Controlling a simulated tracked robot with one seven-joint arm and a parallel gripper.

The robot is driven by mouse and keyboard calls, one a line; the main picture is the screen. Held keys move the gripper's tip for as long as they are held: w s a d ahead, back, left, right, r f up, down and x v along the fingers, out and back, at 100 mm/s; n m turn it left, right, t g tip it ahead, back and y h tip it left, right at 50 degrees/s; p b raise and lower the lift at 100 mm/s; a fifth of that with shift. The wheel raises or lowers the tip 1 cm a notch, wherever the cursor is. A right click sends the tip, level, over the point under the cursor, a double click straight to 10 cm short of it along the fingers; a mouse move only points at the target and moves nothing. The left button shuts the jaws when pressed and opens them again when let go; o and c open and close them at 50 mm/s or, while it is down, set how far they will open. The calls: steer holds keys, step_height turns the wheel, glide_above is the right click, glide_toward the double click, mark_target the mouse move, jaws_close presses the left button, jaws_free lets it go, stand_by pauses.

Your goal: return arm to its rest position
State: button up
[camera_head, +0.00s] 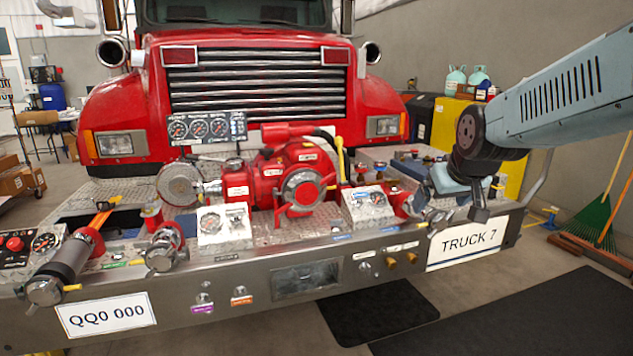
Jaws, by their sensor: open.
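My arm (560,95) reaches in from the right edge, with its wrist bent down over the right end of the truck's bumper. My gripper (446,208) is open, its fingers spread over the bumper deck near the TRUCK 7 plate (464,248). Its left finger is close to a chrome and red outlet fitting beside the right gauge panel; I cannot tell whether they touch. I see nothing held between the fingers. The red bumper pump (298,178) sits at the middle of the bumper, left of my gripper.
The red fire truck (250,80) stands behind the bumper. Gauge panels (224,222), valves and a hose pipe (62,262) crowd the deck to the left. A yellow cabinet (452,125) with jugs and a green broom (592,215) stand at right. Dark mats (540,315) cover the front floor.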

steer(key=s+a+m+g, duration=0.1)
steer(key=s+a+g, duration=0.1)
steer(key=s, duration=1.4)
steer(key=shift+s+m, duration=0.3)
steer(key=shift+s, duration=0.05)
